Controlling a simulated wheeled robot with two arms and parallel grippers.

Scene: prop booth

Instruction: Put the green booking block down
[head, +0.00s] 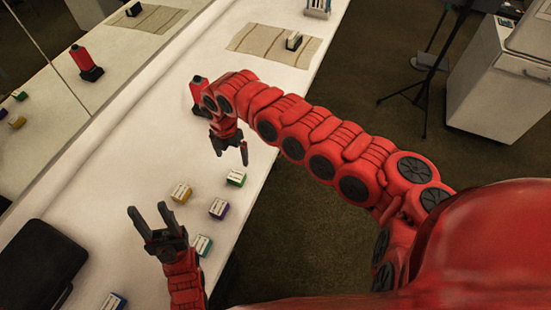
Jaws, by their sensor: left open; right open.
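The green booking block (236,179) sits on the white counter near its right edge, with a white label on its top. My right gripper (230,151) is open and empty, just beyond the green block in the picture. A gap shows between its fingertips and the block. My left gripper (148,210) is open and empty, with its fingers pointing up the picture, left of the blocks. A teal block (202,245) sits just right of my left wrist.
A yellow block (181,193), a purple block (219,209) and a blue block (114,302) stand on the counter (120,180). A black case (38,262) lies at the left. A striped mat (262,41) holds a small dark-and-white block (293,41). A mirror runs along the left.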

